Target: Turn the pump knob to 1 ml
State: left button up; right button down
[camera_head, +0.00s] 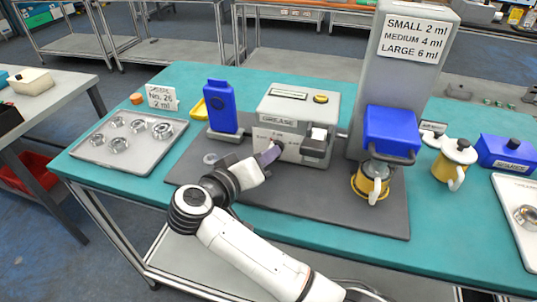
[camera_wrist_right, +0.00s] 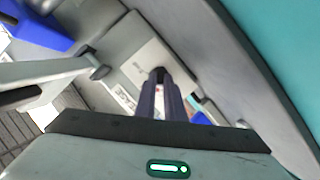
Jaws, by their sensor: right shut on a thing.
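The grease pump (camera_head: 300,105) is a light grey box on a dark grey mat, with a "GREASE" label on its sloping top. Its small dark knob (camera_head: 280,146) is on the front face, partly hidden by my gripper. The knob also shows in the wrist view (camera_wrist_right: 157,74), between the fingertips. My right gripper (camera_head: 272,152) reaches the pump front from the left and is shut on the knob. In the wrist view its two dark fingers (camera_wrist_right: 159,88) lie close together. The dial marks around the knob are too small to read. My left gripper is not in view.
A grey column (camera_head: 372,92) carries a sign (camera_head: 412,38) reading small 2 ml, medium 4 ml, large 6 ml. A tray (camera_head: 120,158) holds several metal parts. A card (camera_head: 161,97) reads "No. 26 2 ml".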

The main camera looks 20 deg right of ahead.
jog(key=shift+a+f+n+h, duration=0.15)
jog(key=shift+n+h, duration=0.35)
jog(key=shift+n, duration=0.3)
jog(key=c, duration=1.8)
grip_release()
jog(key=shift+c, duration=0.2)
notch_tip(320, 180, up, 10)
jog(key=shift+r, duration=0.1)
